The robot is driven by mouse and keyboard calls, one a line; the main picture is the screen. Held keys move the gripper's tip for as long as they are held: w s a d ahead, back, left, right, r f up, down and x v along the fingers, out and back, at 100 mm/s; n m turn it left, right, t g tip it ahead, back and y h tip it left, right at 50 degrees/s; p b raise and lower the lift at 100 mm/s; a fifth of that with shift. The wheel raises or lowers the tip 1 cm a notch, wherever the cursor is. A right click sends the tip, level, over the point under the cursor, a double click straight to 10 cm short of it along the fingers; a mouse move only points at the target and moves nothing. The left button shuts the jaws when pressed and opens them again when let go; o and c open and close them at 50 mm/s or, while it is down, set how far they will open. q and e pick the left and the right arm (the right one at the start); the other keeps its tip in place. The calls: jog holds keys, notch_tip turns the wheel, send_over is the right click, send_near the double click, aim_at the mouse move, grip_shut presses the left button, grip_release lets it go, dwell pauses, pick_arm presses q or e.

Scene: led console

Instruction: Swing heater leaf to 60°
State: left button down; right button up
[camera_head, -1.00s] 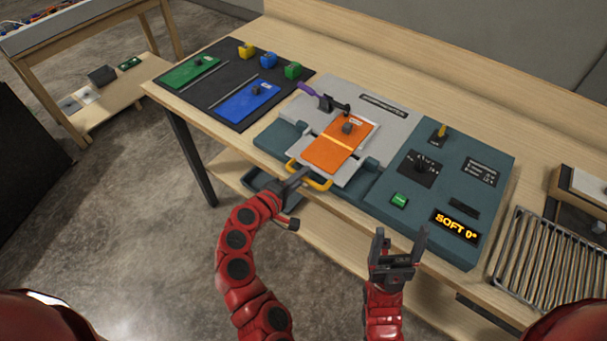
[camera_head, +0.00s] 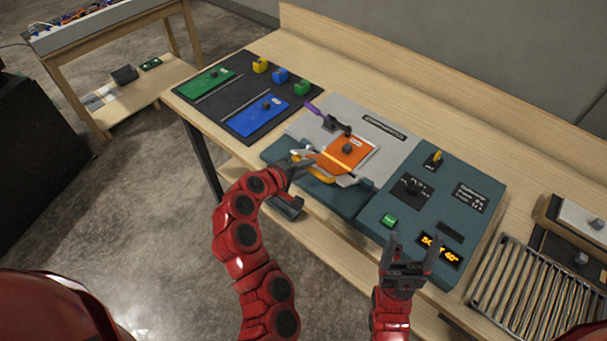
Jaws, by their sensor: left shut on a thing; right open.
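The heater leaf (camera_head: 345,181) is the front part of the grey console plate, tilted up at its near edge, with a yellow handle (camera_head: 321,177). My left gripper (camera_head: 299,163) is shut on the handle at its left side; the fingers partly hide it. An orange panel (camera_head: 348,152) with a dark knob lies on the plate. The amber display (camera_head: 439,251) on the teal console reads about 40°; its first word is partly covered by a finger of my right gripper (camera_head: 409,246). That gripper is open and empty, in front of the console.
A purple-handled lever (camera_head: 328,118) stands at the plate's back left. A black mat (camera_head: 249,88) holds green and blue panels and small coloured blocks. A metal rack (camera_head: 528,290) is at the right. The console has a dial (camera_head: 410,187) and a green button (camera_head: 389,221).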

aim_at(316, 165)
pick_arm(q)
jog(key=shift+w+d+r, duration=0.4)
jog(key=shift+w+r, duration=0.1)
jog(key=shift+r, duration=0.15)
jog(key=shift+w+d+r, duration=0.35)
jog(key=shift+w+r, duration=0.2)
jog(key=shift+r, duration=0.1)
jog(key=shift+w+d+r, duration=0.4)
jog(key=shift+w+r, duration=0.1)
jog(key=shift+r, duration=0.15)
jog(key=c, duration=0.8)
grip_release()
jog(key=shift+c, duration=0.2)
jog(key=shift+s, duration=0.1)
